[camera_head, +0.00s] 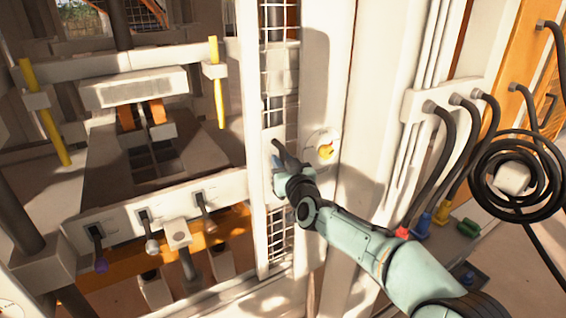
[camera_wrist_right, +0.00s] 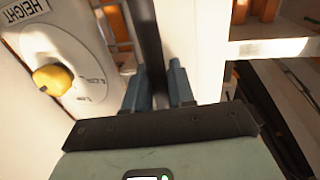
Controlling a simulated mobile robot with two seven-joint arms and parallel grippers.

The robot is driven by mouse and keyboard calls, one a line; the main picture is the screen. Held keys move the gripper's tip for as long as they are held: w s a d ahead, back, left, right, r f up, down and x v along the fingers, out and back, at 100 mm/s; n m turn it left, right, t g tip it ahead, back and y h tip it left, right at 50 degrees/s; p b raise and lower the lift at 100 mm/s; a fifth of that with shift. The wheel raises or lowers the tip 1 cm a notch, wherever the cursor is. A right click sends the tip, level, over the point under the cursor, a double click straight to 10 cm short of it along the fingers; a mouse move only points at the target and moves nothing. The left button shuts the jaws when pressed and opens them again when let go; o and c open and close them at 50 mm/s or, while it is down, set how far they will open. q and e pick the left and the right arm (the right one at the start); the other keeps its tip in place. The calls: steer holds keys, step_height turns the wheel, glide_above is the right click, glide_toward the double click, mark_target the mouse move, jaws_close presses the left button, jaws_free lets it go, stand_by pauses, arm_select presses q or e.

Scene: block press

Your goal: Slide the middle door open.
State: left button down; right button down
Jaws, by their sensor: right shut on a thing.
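The middle door appears as a pale frame (camera_head: 247,100) with wire mesh, standing upright at the right side of the press opening. The opening to its left is uncovered and the press inside shows. My right gripper (camera_head: 279,168) is at the door's right part, shut on its dark handle. In the right wrist view, the two blue-grey fingers (camera_wrist_right: 158,88) stand on either side of a dark upright bar (camera_wrist_right: 149,40) beside a white panel. The exact contact is partly hidden by the fingers. My left gripper is in neither view.
A yellow knob (camera_wrist_right: 54,79) on a round HEIGHT dial is close to the gripper, on the white post. Yellow rods (camera_head: 217,85) and a row of levers (camera_head: 145,218) stand inside the press. Black hoses (camera_head: 440,150) and a coiled cable hang at the right.

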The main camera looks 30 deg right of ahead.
steer(key=c, duration=1.1)
jaws_free()
steer(key=s, duration=0.4)
steer(key=s+a, duration=0.1)
steer(key=s, duration=0.4)
steer(key=s+a+b, duration=0.1)
steer(key=s, duration=0.3)
steer(key=shift+s+a, duration=0.1)
steer(key=shift+s, duration=0.05)
